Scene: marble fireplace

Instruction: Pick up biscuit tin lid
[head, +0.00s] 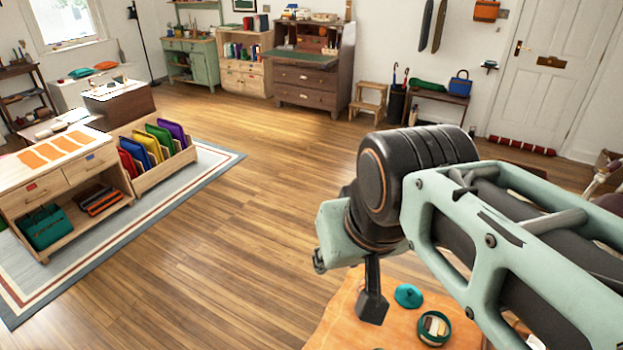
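A small round teal piece with a raised middle, which looks like the biscuit tin lid (408,296), lies on a wooden tabletop (345,335) at the bottom of the head view. A round green-rimmed tin (447,330) with light and dark pieces inside stands to its right and nearer to me. My gripper (371,308) points down over the tabletop, to the left of the lid in the picture, and looks apart from it. Its fingers show as one dark shape, so I cannot tell whether it is open. I see nothing held in it. My arm covers the right part of the tabletop.
A small dark green thing shows at the bottom edge of the tabletop. The wooden floor (240,230) beyond is clear. A low cabinet (75,185) with a rack of coloured folders (155,148) stands on a rug at left. A bureau (312,97) and a door stand at the back.

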